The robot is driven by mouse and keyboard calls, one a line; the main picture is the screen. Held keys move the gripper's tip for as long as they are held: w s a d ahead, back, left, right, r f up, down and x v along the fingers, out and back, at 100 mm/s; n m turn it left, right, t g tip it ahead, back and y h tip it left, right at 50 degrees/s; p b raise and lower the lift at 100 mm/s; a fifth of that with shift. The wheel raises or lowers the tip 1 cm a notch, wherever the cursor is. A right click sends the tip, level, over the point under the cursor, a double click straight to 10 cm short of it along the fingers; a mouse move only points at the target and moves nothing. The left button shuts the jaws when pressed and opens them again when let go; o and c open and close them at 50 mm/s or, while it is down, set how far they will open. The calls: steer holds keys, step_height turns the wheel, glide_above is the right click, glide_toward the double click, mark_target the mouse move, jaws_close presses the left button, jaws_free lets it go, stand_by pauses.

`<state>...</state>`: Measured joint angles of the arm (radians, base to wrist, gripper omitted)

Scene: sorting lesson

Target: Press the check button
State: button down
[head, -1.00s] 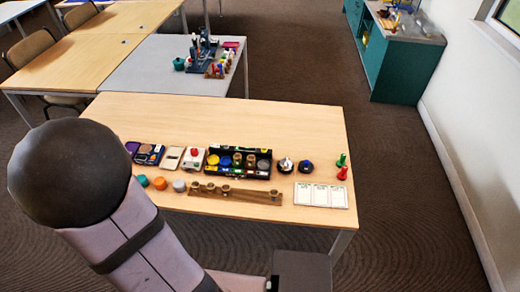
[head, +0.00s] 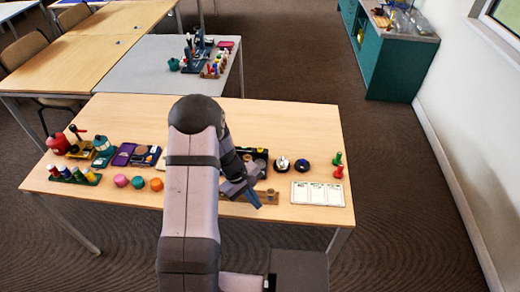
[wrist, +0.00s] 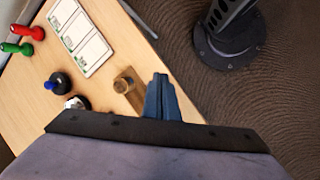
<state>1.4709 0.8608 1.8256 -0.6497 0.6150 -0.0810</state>
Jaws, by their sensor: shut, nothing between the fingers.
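No label marks the check button. A white box with a red button, seen earlier left of the black tray, is hidden behind my arm now. A round black piece with a blue top (head: 303,162) stands on the table right of a silver dome (head: 282,163). Both show at the left of the wrist view, the blue-topped piece (wrist: 59,84) above the silver dome (wrist: 76,102). My gripper (head: 256,202) is shut and empty near the right end of the wooden rack (head: 272,198). In the wrist view its blue fingers (wrist: 161,82) sit beside the rack end (wrist: 131,90).
A white three-panel card (head: 317,193) and red and green pegs (head: 337,165) are at the table's right. My arm hides much of the black tray (head: 262,156). Colored pieces (head: 121,181) and several devices fill the left. The table's back strip (head: 285,120) is clear.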

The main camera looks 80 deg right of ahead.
steer(key=s+d+r+n+h, duration=0.1)
steer(key=d+r+n+h, duration=0.2)
steer(key=d, duration=0.9)
step_height(320, 180, up, 8)
steer(key=n+h, duration=0.6)
steer(key=n, duration=0.5)
glide_above(260, 150)
steer(key=shift+w+a+f, duration=0.2)
steer(key=shift+w+a, duration=0.1)
steer(key=shift+a, duration=0.05)
steer(key=shift+f, duration=0.15)
step_height(260, 150, down, 7)
steer(key=b, duration=0.6)
steer(key=shift+f, duration=0.15)
steer(key=shift+f+b, duration=0.65)
steer(key=shift+b, duration=0.25)
